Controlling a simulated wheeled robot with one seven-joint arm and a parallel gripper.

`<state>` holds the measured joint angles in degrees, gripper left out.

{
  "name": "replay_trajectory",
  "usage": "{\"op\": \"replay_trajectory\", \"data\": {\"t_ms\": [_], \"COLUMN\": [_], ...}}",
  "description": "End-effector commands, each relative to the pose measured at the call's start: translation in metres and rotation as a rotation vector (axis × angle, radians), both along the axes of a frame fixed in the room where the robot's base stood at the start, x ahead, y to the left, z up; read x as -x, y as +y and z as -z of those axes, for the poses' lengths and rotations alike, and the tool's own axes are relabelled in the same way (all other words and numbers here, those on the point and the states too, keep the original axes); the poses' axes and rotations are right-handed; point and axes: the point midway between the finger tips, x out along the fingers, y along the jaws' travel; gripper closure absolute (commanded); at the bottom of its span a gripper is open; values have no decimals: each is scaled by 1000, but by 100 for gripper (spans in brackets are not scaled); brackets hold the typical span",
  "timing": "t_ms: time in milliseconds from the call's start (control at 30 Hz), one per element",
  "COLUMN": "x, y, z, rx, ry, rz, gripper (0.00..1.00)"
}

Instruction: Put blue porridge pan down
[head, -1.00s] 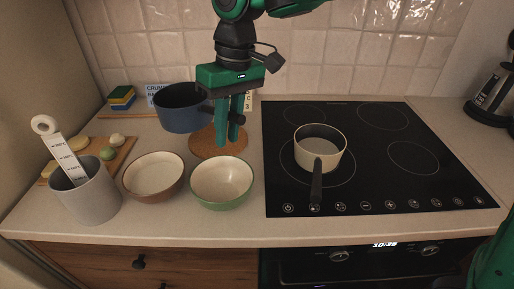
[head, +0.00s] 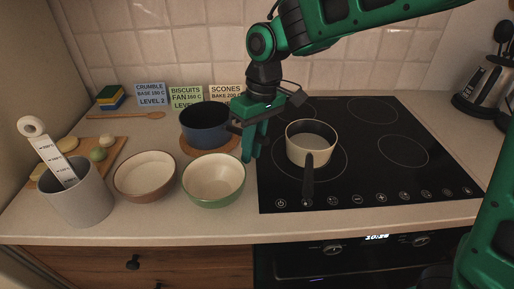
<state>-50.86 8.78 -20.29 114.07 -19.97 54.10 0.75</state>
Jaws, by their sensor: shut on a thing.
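The blue pan (head: 204,135) is upright over the round cork trivet (head: 232,151) on the left side of the counter. The pan covers most of the trivet; I cannot tell for sure whether its base touches it. My gripper (head: 250,148) points down at the pan's right side, by the left edge of the hob. It is shut on the blue pan at its handle, which is mostly hidden by the fingers.
A cream pan (head: 311,151) stands on the black hob (head: 400,185). A green bowl (head: 213,199) and a brown bowl (head: 145,195) stand in front. A grey pot (head: 80,205) is at left.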

Motion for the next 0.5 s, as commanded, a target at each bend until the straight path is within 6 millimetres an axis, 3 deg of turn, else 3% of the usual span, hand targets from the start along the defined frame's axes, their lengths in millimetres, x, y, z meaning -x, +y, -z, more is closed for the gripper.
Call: {"op": "replay_trajectory", "data": {"t_ms": [133, 167, 233, 500], "x": [0, 1, 1, 0], "y": [0, -1, -1, -1], "z": [0, 1, 1, 0], "rx": [1, 3, 3, 2], "ry": [1, 3, 3, 2], "rz": [0, 0, 0, 1], "gripper": [100, 78, 64, 64]}}
